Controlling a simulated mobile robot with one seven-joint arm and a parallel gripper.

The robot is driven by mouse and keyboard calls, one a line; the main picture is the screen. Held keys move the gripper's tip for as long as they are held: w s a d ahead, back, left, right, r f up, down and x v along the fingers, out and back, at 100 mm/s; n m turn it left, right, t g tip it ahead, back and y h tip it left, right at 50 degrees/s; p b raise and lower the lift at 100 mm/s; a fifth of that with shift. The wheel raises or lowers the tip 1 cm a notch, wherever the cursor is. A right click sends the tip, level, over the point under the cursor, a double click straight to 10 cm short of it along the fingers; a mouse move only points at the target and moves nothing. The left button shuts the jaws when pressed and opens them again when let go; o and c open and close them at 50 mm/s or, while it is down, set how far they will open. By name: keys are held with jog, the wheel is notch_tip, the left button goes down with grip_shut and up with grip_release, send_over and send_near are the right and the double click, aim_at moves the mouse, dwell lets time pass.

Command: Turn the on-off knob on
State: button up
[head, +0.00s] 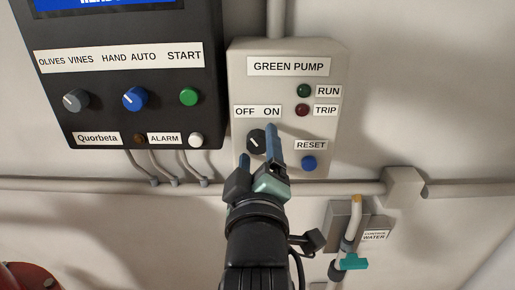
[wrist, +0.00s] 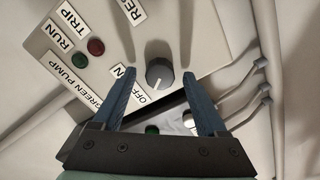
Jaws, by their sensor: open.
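The on-off knob (head: 256,139) is a dark round knob with a white pointer line, on the pale GREEN PUMP panel (head: 239,78). The OFF ON label (head: 258,111) is just above it. The pointer leans to the OFF side. The knob also shows in the wrist view (wrist: 159,71). My gripper (head: 258,146) is open and empty in front of the panel, with one blue finger on each side of the knob as seen. In the wrist view the knob appears between the fingertips (wrist: 159,76), with a gap on both sides. I cannot tell how far the tips reach over it.
Beside the knob are the blue RESET button (head: 308,163), the green RUN lamp (head: 304,90) and the red TRIP lamp (head: 302,110). A dark control box (head: 110,85) with more knobs stands left. A pipe (head: 320,188) runs below. A teal-handled valve (head: 353,262) is lower right.

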grip_shut()
dwell(0.4)
jog(key=m+p, duration=0.1)
jog(key=m, duration=0.5)
jog(key=shift+m, duration=0.3)
jog(key=m, duration=0.3)
jog(key=shift+m, duration=0.3)
jog(key=shift+m+p, duration=0.4)
jog(key=shift+m, duration=1.4)
